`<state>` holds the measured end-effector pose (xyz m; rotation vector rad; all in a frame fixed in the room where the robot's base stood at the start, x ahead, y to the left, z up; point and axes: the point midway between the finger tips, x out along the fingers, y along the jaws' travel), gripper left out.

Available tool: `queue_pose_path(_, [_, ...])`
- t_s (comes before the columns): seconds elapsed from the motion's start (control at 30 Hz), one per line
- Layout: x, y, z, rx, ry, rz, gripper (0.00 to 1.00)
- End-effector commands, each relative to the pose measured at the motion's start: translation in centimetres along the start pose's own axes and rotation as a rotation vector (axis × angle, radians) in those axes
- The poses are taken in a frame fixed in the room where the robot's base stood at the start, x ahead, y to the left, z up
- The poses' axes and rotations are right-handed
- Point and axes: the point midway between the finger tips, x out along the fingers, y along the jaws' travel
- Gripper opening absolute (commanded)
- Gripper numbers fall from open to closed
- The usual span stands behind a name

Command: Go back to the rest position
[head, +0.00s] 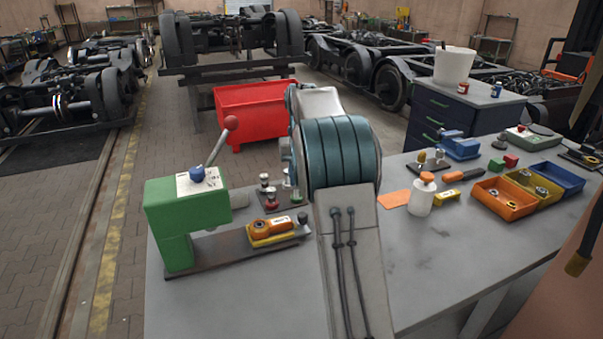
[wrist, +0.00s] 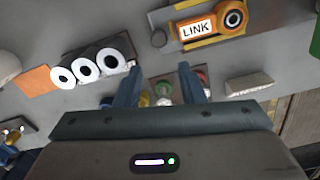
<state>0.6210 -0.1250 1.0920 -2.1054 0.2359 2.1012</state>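My gripper (wrist: 158,72) shows in the wrist view with two blue fingers spread apart. It is open, with nothing held between the fingers. Beyond the fingers is a small dark plate with red, green and pale knobs (wrist: 163,92), which also shows beside my arm in the head view (head: 270,196). My arm reaches over the workbench (head: 240,305). In the head view the arm hides most or all of the gripper.
A green lever press (head: 168,230) stands left, with an orange link (head: 271,228) on its base. Three white rings (wrist: 87,67) lie left in the wrist view. A white bottle (head: 420,198) and open bins (head: 504,200) stand right. The front bench is clear.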

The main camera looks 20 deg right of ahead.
Motion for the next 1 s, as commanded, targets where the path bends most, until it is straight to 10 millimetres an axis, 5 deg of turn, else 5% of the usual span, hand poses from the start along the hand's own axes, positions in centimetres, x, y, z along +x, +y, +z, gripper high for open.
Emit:
queue_pose_path(0.67, [-1.3, -0.1, 0.2, -0.002, 0.002, -0.001, 0.36])
queue_pose_path(0.83, [-2.4, -0.7, 2.2, -0.012, 0.021, -0.009, 0.36])
queue_pose_path(1.0, [-4.0, -1.9, 6.6, -0.035, 0.056, -0.023, 0.36])
